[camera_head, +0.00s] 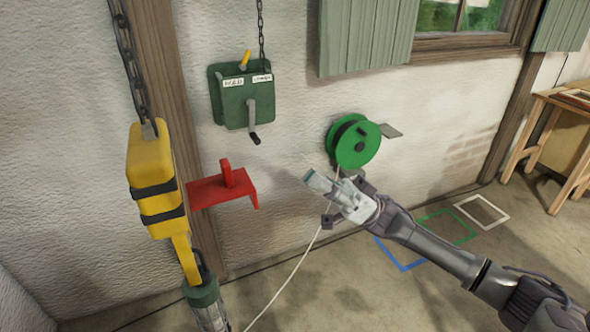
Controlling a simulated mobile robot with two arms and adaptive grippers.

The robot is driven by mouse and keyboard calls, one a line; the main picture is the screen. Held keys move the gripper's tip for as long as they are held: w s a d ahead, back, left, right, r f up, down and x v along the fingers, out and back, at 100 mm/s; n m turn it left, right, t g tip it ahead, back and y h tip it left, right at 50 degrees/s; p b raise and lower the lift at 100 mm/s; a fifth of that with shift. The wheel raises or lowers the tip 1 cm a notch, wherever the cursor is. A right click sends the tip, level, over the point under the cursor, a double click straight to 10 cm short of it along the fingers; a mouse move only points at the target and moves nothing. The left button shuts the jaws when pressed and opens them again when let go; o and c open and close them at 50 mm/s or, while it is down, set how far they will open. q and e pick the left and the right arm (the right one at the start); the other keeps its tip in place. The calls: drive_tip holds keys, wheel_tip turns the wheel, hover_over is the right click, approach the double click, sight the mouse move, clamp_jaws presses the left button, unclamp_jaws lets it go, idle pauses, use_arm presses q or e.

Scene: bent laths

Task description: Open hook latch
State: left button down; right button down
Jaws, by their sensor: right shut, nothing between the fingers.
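A yellow hook block (152,170) with two dark bands hangs on a chain (128,60) at the left. Its yellow hook (185,258) reaches down to a green-capped, clear-bodied thing (203,298), which looks like a lantern and is cut off by the bottom edge. A dark loop shows at the hook's lower end. I cannot tell whether it is the latch or the lantern's handle. My right gripper (316,182) is shut and empty, well to the right of the hook, in front of the wall below the green reel. My left gripper is not in view.
A red bracket (222,190) sticks out beside the hook block. A green winch box (243,98) with a crank and a green reel (357,142) with a pale cord are on the wall. A wooden table (560,130) stands far right. Floor outlines (445,227) look empty.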

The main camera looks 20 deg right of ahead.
sight(246, 178)
drive_tip(key=a+f+p+x, duration=0.2)
drive_tip(key=p+x, duration=0.5)
drive_tip(key=x, duration=0.5)
drive_tip(key=shift+r, duration=0.1)
drive_tip(key=shift+s+a+r, duration=0.1)
drive_tip(key=shift+a+r, duration=0.15)
drive_tip(key=shift+a, duration=0.2)
drive_tip(key=shift+r+b, duration=0.3)
drive_tip(key=shift+r, duration=0.1)
